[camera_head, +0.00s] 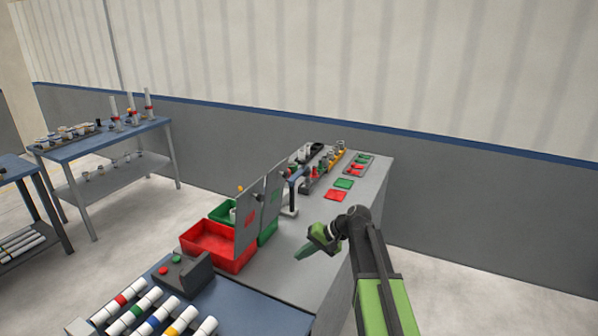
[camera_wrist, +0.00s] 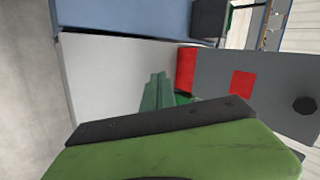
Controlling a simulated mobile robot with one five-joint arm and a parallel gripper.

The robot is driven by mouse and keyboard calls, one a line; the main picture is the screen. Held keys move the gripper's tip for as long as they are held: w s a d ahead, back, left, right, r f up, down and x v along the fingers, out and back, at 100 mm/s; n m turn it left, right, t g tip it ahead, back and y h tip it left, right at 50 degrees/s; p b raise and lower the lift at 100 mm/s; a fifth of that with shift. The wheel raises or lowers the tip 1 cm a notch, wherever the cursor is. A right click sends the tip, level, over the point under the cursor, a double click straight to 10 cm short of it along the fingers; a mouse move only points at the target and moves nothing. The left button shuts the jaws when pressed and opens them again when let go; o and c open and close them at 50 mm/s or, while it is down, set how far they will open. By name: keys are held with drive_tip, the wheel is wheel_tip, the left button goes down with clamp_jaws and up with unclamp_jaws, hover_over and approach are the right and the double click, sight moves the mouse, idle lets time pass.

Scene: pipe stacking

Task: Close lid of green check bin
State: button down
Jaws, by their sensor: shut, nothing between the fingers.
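The green bin (camera_head: 267,234) stands behind the red bin (camera_head: 215,262) on the grey table. Its grey lid (camera_head: 273,192) stands open, about upright. The inside of the green bin is partly hidden by the lids, and something pale shows in it. The red bin's grey lid (camera_head: 247,228), with a red square, is also upright; a lid with a red square (camera_wrist: 242,84) fills the right of the wrist view. My gripper (camera_head: 299,256) is shut and empty, to the right of the bins above the table. Its green fingers (camera_wrist: 157,92) also show in the wrist view.
A dark box with a red and a green button (camera_head: 182,273) stands in front of the red bin. Several banded pipes (camera_head: 150,313) lie nearer. Red and green pads (camera_head: 335,195) and small parts lie farther back. The grey tabletop (camera_head: 312,225) around my gripper is clear.

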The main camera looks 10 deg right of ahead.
drive_tip(key=w+d+r+m+t+y+p, duration=0.1)
drive_tip(key=w+d+r+m+t+y, duration=0.1)
drive_tip(key=w+d+r, duration=0.45)
drive_tip(key=m+t+y+p, duration=0.1)
drive_tip(key=m+t+y, duration=0.1)
drive_tip(key=t+y, duration=0.15)
approach(287, 176)
drive_tip(key=shift+t+h, duration=0.25)
drive_tip(key=shift+t, duration=0.2)
drive_tip(key=shift+f+b+x, duration=0.1)
drive_tip(key=shift+b+x, duration=0.1)
drive_tip(key=shift+x, duration=1.45)
drive_tip(key=shift+f+b+x, duration=0.15)
drive_tip(key=shift+b+x, duration=0.05)
drive_tip(key=shift+x, duration=1.45)
drive_tip(key=shift+s, duration=0.1)
